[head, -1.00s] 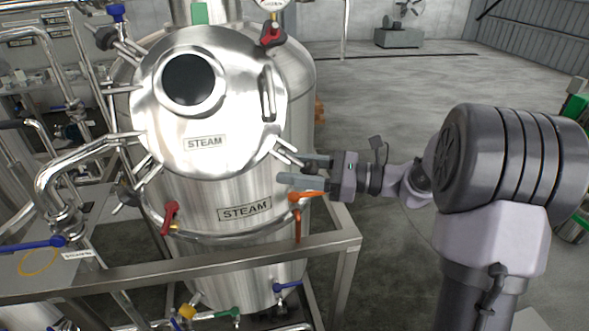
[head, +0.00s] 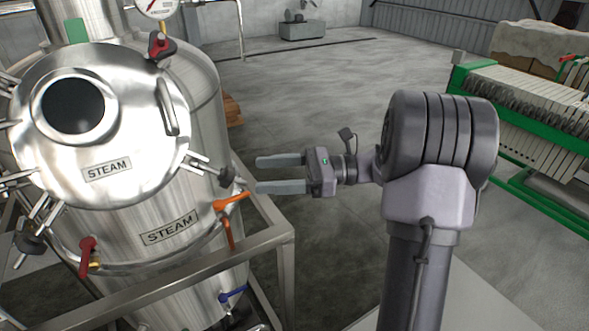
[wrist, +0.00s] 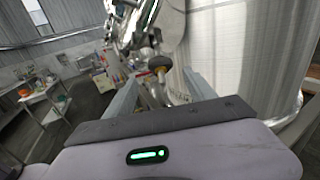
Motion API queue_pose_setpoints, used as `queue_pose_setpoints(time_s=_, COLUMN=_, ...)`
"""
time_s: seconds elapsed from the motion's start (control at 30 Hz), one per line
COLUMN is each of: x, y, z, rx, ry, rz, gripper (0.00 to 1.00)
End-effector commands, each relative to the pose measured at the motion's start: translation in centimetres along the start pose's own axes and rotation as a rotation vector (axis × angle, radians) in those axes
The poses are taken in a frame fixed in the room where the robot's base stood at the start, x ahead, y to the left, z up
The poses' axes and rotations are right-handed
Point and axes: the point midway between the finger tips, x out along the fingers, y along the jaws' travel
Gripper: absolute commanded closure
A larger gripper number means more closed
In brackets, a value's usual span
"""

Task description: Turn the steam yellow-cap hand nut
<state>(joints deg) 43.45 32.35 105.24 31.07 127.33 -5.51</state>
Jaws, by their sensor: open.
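The steam tank (head: 205,90) stands at the left in the head view, its round lid (head: 150,150) marked STEAM. Dark-knobbed hand nuts on swing bolts ring the lid. The nut on the lid's right side (head: 228,176) is nearest my gripper. In the wrist view a dark knob with a yellowish cap (wrist: 160,63) shows between and beyond my fingers, apart from them. In the head view that cap colour cannot be made out. My gripper (head: 258,175) is open and empty, fingers pointing left, right of the near nut with a small gap; it also shows in the wrist view (wrist: 160,79).
An orange valve handle (head: 232,203) sits just below the near nut. A red valve handle (head: 87,250) is at lower left.

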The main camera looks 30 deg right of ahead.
Motion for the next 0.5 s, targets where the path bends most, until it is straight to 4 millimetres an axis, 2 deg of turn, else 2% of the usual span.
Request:
queue_pose_setpoints(time_s=0.1, x=-3.0, y=-0.1, z=0.1, rx=-0.001, ry=0.001, rz=-0.003, gripper=0.36)
queue_pose_setpoints(time_s=0.2, x=-4.6, y=-0.1, z=0.1, rx=-0.001, ry=0.0, rz=-0.001, gripper=0.36)
queue_pose_setpoints(time_s=0.3, x=-5.3, y=0.0, z=0.0, rx=-0.001, ry=0.001, rz=0.0, gripper=0.36)
queue_pose_setpoints(time_s=0.5, x=-5.5, y=0.0, z=0.0, rx=-0.001, ry=0.0, rz=0.001, gripper=0.36)
